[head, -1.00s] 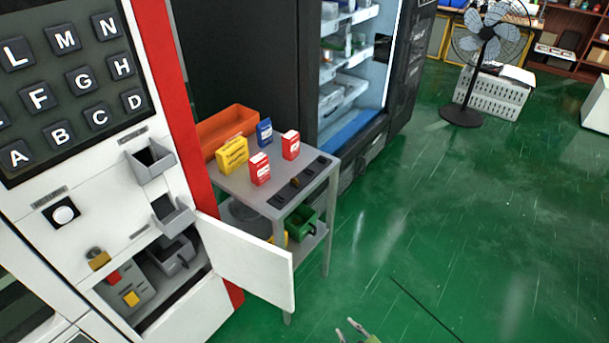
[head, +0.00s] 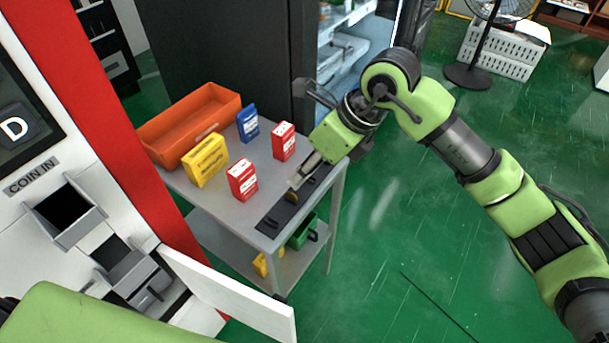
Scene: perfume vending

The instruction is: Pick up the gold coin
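The gold coin (head: 291,197) is small and stands in a dark holder strip (head: 272,221) along the front right edge of the grey table. My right gripper (head: 299,179) reaches down over the strip from the back right. Its fingertips are close to the coin, just behind it in the picture. I cannot tell whether they touch it or how far apart they are. The coin's lower part is hidden in the strip. My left arm shows as a green shape at the bottom left, but its gripper is out of view.
On the grey table (head: 220,200) stand an orange bin (head: 190,125), a yellow box (head: 205,160), a blue box (head: 248,124) and two red boxes (head: 242,180). The white machine's open door (head: 230,290) juts out in front. The COIN IN tray (head: 65,215) is at left.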

